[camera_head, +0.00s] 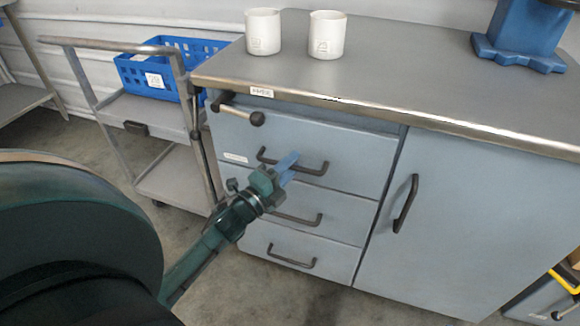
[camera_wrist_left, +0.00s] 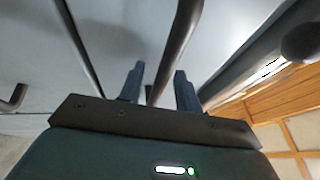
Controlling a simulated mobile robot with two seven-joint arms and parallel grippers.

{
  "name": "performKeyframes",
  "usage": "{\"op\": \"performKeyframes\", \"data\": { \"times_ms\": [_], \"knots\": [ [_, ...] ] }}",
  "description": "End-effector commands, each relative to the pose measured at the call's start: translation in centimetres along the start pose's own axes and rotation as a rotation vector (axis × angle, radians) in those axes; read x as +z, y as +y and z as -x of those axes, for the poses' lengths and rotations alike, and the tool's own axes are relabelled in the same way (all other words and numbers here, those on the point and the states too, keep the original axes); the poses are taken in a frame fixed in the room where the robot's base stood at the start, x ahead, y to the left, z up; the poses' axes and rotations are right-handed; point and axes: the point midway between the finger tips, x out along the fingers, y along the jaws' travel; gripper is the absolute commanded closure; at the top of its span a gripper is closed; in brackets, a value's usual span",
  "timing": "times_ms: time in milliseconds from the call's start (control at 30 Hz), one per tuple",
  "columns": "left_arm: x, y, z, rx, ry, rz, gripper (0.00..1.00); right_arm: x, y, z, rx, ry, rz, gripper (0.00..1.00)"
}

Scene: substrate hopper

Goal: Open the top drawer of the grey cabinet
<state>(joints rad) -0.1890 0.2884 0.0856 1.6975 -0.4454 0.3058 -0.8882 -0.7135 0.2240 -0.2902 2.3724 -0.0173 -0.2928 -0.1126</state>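The grey-blue cabinet (camera_head: 470,215) has several drawers on its left and a door on its right. The top drawer (camera_head: 355,150) looks shut, with a dark bar handle (camera_head: 315,171) on its front. My left gripper (camera_head: 288,167) is at the left-middle part of this handle, with its blue fingers pointing at the drawer front. In the left wrist view the fingers (camera_wrist_left: 159,85) are apart and the dark handle bar (camera_wrist_left: 178,45) passes between them, nearer the left finger. Contact is not clear. My right gripper is out of view.
A dark rod with a round knob (camera_head: 257,118) sticks out at the cabinet's upper left. Two white cups (camera_head: 263,32) and a blue stand (camera_head: 520,35) are on the worktop. A trolley (camera_head: 125,110) with a blue basket (camera_head: 150,78) stands left. Floor shows before the drawers.

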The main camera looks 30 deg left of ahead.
Motion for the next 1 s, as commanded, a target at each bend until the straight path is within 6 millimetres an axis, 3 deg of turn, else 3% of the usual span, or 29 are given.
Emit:
{"op": "performKeyframes", "data": {
  "times_ms": [167,567,1000],
  "knots": [
    [0.00,0.01,0.01,0.000,0.000,0.000,0.66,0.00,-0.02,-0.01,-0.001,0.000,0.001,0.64],
    [-0.01,0.01,0.04,0.000,0.000,0.001,0.99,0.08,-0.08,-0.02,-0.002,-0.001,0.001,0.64],
    [-0.02,0.01,0.06,0.000,0.000,0.001,1.00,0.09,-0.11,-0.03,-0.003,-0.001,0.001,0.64]
  ]
}}
